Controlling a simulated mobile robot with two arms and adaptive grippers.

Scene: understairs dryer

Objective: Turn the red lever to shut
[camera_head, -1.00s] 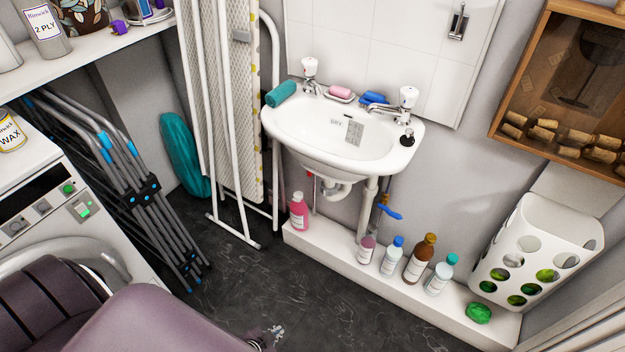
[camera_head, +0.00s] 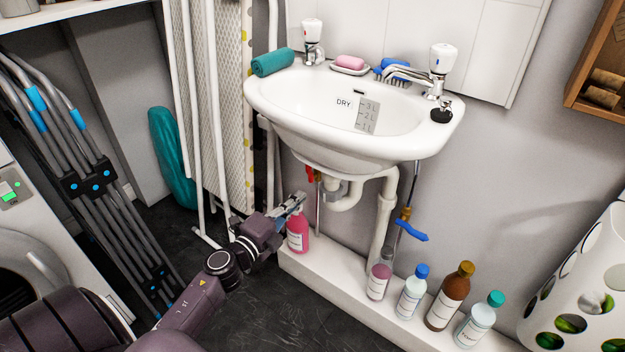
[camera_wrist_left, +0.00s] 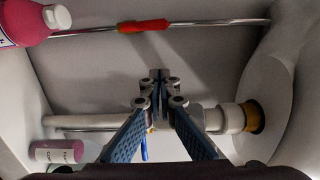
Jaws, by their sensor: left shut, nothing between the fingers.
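The red lever (camera_head: 309,174) is small and sits on a thin pipe under the left part of the basin (camera_head: 290,127). In the left wrist view the red lever (camera_wrist_left: 144,26) lies along the bright metal pipe, near the top. My left gripper (camera_head: 298,199) is just below the red lever in the head view, by the top of the pink bottle (camera_head: 297,238). In the left wrist view its fingertips (camera_wrist_left: 160,76) are together and empty, apart from the lever in the picture. My right gripper is in neither view.
A blue lever (camera_head: 411,231) is on another pipe to the right. A white trap and pipe (camera_head: 386,215) hang between them. Several bottles, including a brown one (camera_head: 447,297), stand on the white ledge (camera_head: 345,296).

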